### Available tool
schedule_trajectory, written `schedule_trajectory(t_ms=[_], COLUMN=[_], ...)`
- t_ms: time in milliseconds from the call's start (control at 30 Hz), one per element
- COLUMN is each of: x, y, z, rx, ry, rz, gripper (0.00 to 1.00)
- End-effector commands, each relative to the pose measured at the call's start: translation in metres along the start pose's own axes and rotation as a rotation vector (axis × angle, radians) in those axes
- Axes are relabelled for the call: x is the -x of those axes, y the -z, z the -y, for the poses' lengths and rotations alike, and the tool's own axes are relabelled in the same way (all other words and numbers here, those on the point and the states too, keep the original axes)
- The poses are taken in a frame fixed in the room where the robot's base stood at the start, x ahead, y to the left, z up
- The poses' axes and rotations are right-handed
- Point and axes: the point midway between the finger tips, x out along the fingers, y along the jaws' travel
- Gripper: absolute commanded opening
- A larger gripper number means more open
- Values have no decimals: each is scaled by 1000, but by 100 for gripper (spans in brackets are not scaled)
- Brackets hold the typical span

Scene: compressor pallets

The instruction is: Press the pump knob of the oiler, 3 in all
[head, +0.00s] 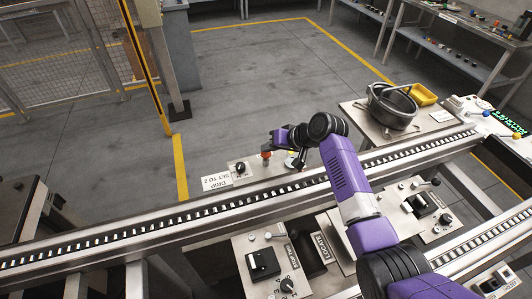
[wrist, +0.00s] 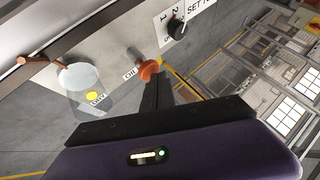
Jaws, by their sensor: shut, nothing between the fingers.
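The oiler (head: 250,168) is a light panel on the far side of the conveyor rail, with a black dial (wrist: 176,27). Its orange-red pump knob (head: 266,154) sticks out beside an "OIL" tag and also shows in the wrist view (wrist: 149,68). A clear sight glass (wrist: 80,78) is left of the knob there, with a yellow spot and a "DRY" tag. My gripper (wrist: 157,80) is shut and empty, its dark fingertips just at the knob. I cannot tell whether they touch it. In the head view my gripper (head: 280,139) is close above the oiler.
A "SET TO 2" label (head: 216,183) lies by the dial. The conveyor rail (head: 150,228) runs in front. Control boxes (head: 262,262) stand nearer. The floor behind is clear.

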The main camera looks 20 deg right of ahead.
Motion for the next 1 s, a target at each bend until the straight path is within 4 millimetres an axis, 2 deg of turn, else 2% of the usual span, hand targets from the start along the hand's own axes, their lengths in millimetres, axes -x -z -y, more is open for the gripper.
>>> schedule_trajectory(t_ms=[1000], x=[-9], y=[-7], z=[-6], rx=[-1], ry=[0], rz=[2], gripper=[0])
